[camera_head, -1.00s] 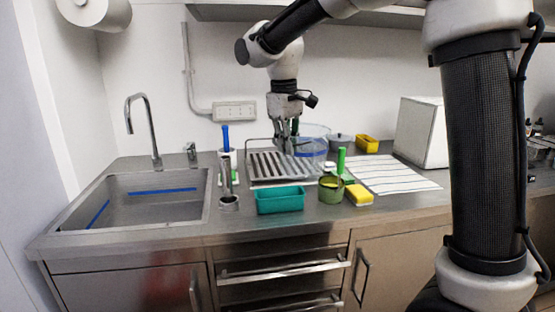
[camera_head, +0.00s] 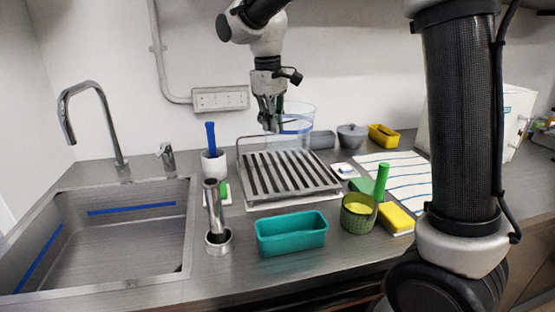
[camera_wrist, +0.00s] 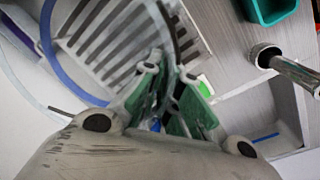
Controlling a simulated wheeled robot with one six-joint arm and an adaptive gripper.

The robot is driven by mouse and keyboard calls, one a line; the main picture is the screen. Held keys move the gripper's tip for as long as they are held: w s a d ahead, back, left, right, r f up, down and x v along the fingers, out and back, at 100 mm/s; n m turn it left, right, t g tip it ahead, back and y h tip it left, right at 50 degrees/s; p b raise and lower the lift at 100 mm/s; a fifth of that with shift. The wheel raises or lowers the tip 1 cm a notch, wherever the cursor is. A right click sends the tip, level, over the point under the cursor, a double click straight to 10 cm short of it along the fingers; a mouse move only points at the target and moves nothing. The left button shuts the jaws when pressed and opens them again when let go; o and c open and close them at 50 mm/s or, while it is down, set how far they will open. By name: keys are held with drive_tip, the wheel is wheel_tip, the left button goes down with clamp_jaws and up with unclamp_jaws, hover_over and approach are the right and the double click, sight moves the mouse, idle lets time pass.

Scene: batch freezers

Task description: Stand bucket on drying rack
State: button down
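The bucket (camera_head: 299,122) is clear with a blue band. In the head view it is upright at the back right of the drying rack, its lower part near the rack's back edge; I cannot tell whether it touches the rack or counter. The drying rack (camera_head: 290,174) is a slatted metal tray with a wire rail, empty on its slats. My gripper (camera_head: 272,128) points down at the bucket's left side, its fingers closed on the rim wall. In the wrist view the green-padded fingers (camera_wrist: 172,108) meet the clear wall, and the blue band (camera_wrist: 62,62) curves to the left.
A teal tub (camera_head: 291,234), a metal holder (camera_head: 218,240) and a green cup (camera_head: 358,214) stand in front of the rack. The sink (camera_head: 110,238) is left. A yellow sponge (camera_head: 396,218), striped cloth (camera_head: 400,172) and lidded pot (camera_head: 351,135) are right.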

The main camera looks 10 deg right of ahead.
wheel_tip(320, 180, down, 9)
drive_tip(key=shift+r, duration=0.2)
drive_tip(key=shift+f, duration=0.1)
drive_tip(key=c, duration=1.6)
unclamp_jaws()
drive_tip(key=shift+c, duration=0.2)
wheel_tip(320, 180, up, 12)
drive_tip(key=a, duration=0.1)
drive_tip(key=shift+s, duration=0.45)
